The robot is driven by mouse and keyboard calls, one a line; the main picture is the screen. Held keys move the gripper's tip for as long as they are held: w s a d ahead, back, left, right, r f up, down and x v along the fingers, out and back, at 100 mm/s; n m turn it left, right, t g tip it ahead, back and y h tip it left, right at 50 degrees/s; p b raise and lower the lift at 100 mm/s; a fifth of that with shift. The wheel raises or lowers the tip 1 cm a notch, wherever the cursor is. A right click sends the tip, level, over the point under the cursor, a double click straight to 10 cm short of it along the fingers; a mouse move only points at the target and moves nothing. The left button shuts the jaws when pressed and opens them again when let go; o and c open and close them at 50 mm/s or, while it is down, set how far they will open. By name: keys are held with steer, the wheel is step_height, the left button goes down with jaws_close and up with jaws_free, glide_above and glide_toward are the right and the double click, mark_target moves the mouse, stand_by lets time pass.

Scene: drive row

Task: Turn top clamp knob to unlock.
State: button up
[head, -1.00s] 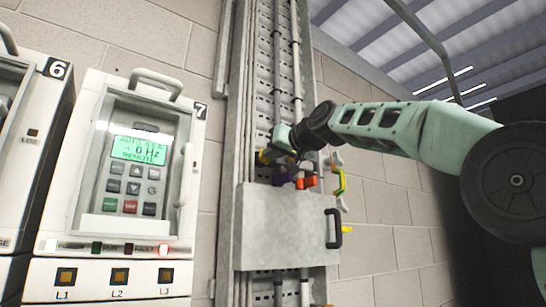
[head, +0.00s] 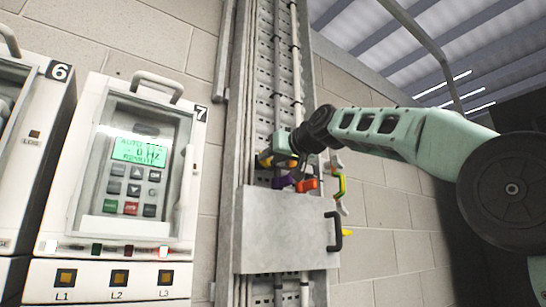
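My arm reaches in from the right, and my gripper (head: 277,159) is at the metal wall rack, just above a grey box. My gripper and wrist partly cover this spot. The fingers are too small and dark to show whether they are open or shut, or touching a knob.
The grey metal box (head: 280,232) has a black handle (head: 335,231) on its right side. Coloured pieces (head: 340,187) hang at the rack's right edge. Drive unit 7 (head: 148,165), with a lit screen, stands left of the rack. A block wall (head: 385,215) is behind.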

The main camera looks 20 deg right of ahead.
steer(key=b+v, duration=0.7)
steer(key=v, duration=1)
steer(key=shift+s, duration=0.2)
steer(key=shift+r, duration=0.1)
